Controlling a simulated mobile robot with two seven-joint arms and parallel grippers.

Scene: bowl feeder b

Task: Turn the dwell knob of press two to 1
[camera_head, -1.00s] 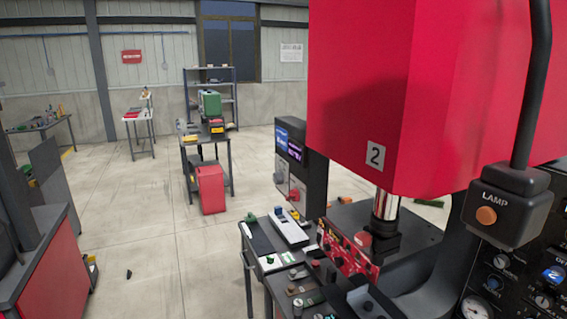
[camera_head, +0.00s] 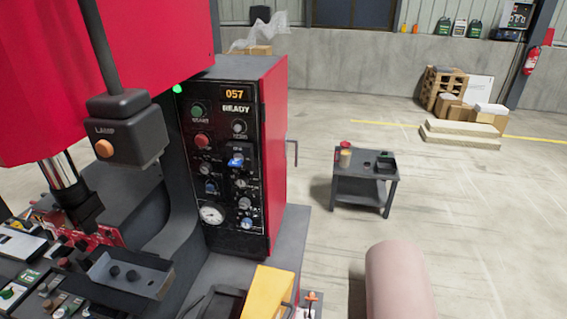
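The red press (camera_head: 100,60) fills the left of the head view. Its black control panel (camera_head: 222,185) faces me left of centre, with an amber display (camera_head: 234,93) reading 057 and the word READY under it. The panel carries several knobs, among them a light knob (camera_head: 239,127), a blue-marked knob (camera_head: 236,160) and a lower knob (camera_head: 245,203). A round white gauge (camera_head: 211,214) sits low on it. The small labels and pointer settings are too small to read, so I cannot tell which knob is dwell. Neither gripper is in view.
A lamp box (camera_head: 128,128) hangs on a black arm left of the panel. A grey tray (camera_head: 130,273) and a yellow object (camera_head: 268,292) are in front. A pinkish cylinder (camera_head: 398,283) stands at the bottom right. A small table (camera_head: 364,188) stands beyond; open floor surrounds it.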

